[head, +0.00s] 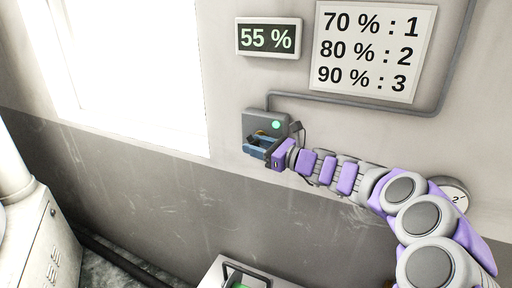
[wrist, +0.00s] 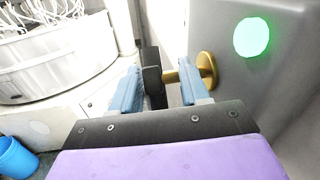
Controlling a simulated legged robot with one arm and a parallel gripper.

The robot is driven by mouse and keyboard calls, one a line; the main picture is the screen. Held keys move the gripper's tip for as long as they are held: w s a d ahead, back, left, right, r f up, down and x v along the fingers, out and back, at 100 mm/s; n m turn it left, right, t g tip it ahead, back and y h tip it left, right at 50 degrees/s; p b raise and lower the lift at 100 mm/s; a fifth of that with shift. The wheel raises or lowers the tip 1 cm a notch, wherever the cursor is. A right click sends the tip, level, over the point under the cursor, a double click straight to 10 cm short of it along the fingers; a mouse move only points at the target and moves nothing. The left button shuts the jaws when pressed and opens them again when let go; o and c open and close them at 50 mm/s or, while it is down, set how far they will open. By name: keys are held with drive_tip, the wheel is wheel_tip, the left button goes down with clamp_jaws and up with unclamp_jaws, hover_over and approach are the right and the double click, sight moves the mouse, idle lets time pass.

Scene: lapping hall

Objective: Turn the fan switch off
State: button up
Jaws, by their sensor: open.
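The fan switch is a grey wall box (head: 252,122) with a lit green lamp (head: 275,125); the lamp also shows in the wrist view (wrist: 252,37). A brass stem (wrist: 207,70) sticks out of the box and carries a dark handle (wrist: 152,75). My gripper (head: 258,143) is right at the front of the box, its two blue fingers apart. In the wrist view my gripper (wrist: 157,92) has the dark handle and part of the stem in the gap between its fingers. I cannot tell whether a finger touches them. In the head view my fingers partly hide the lever.
A display (head: 268,38) reads 55 %. A sign (head: 372,52) lists 70 %: 1, 80 %: 2, 90 %: 3. A conduit (head: 350,103) runs from the box. A round dial (head: 457,198) is partly behind my arm. A cabinet (head: 45,240) stands at left, a box (head: 222,272) below.

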drive_tip(key=shift+a, duration=0.1)
drive_tip(key=shift+a, duration=0.55)
drive_tip(key=c, duration=0.4)
drive_tip(key=shift+d+f, duration=0.1)
drive_tip(key=shift+d, duration=0.05)
clamp_jaws()
drive_tip(key=shift+r+g+p, duration=0.2)
drive_tip(key=shift+g+p, duration=0.1)
drive_tip(key=shift+p, duration=0.75)
drive_tip(key=h+p, duration=0.1)
drive_tip(key=p, duration=0.2)
drive_tip(key=h+p, duration=0.1)
drive_tip(key=p, duration=0.2)
drive_tip(key=shift+r, duration=0.3)
drive_tip(key=g+h+p, duration=0.1)
drive_tip(key=h+p, duration=0.1)
drive_tip(key=p, duration=0.7)
drive_tip(key=n+g+h+p, duration=0.1)
drive_tip(key=g+h+p, duration=0.1)
drive_tip(key=p, duration=0.7)
drive_tip(key=shift+d+r+h, duration=0.1)
drive_tip(key=shift+h, duration=0.4)
drive_tip(key=g+h+p, duration=0.1)
drive_tip(key=h+p, duration=0.1)
drive_tip(key=p, duration=0.4)
drive_tip(key=shift+w, duration=0.15)
drive_tip(key=shift+f+h+p, duration=0.4)
drive_tip(key=shift+h+p, duration=0.3)
drive_tip(key=shift+p, duration=0.1)
